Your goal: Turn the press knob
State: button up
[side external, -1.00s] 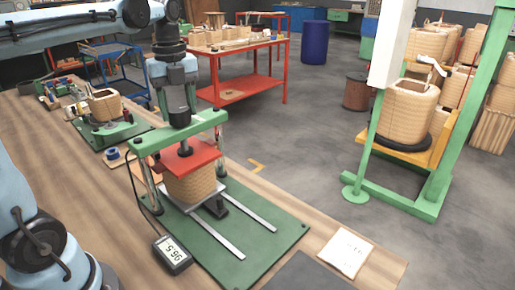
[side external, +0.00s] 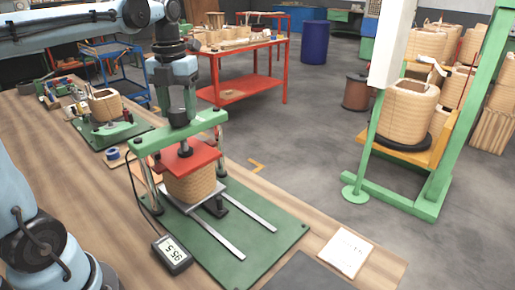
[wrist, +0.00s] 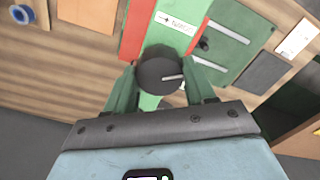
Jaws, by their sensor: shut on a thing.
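The press has a green crossbar (side external: 203,125), a red plate (side external: 188,157) and a tan wound coil (side external: 192,185) under the plate. The dark round press knob (wrist: 158,72) shows in the wrist view, with a pale line pointing right on its top. My gripper (side external: 181,117) is above the middle of the crossbar, pointing down. In the wrist view its two green fingers stand on either side of the knob, shut on it. The red plate looks in contact with the coil top.
A digital display (side external: 172,254) lies beside the press's green base plate (side external: 262,235). A white paper (side external: 346,252) lies near the bench's right edge. Another coil (side external: 105,105) stands on a green fixture behind. A green frame (side external: 440,170) stands on the floor at right.

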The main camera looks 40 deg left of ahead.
aim_at(178, 109)
dwell(0.5)
jog(key=o, duration=1)
jog(key=shift+o, duration=0.2)
notch_tip(178, 109, up, 12)
